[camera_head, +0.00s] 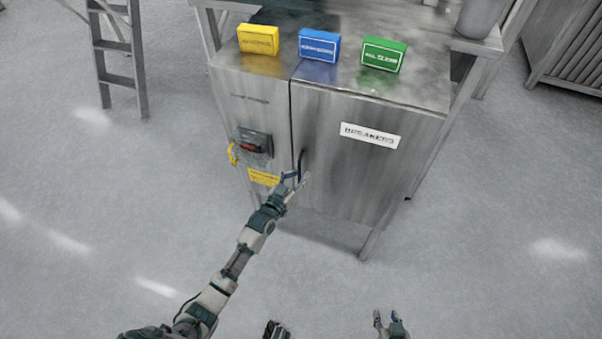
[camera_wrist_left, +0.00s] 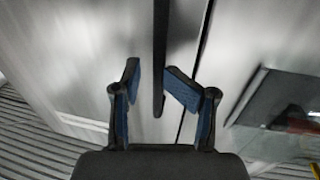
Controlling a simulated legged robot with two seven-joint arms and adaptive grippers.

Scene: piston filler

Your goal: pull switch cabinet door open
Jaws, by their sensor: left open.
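The switch cabinet door (camera_head: 352,170) is a grey metal panel with a white label, and it looks closed against the cabinet. Its dark vertical bar handle (camera_head: 301,163) is at the door's left edge. My left gripper (camera_head: 297,178) is at the handle's lower part. In the left wrist view the handle (camera_wrist_left: 159,60) comes down between the two blue-padded fingers of my left gripper (camera_wrist_left: 152,85).
Left of the door is a panel with a red rotary switch (camera_head: 252,146) and a yellow tag. Yellow (camera_head: 258,40), blue (camera_head: 319,46) and green (camera_head: 384,56) blocks sit on top. A ladder (camera_head: 118,55) stands at the left. The floor before the cabinet is clear.

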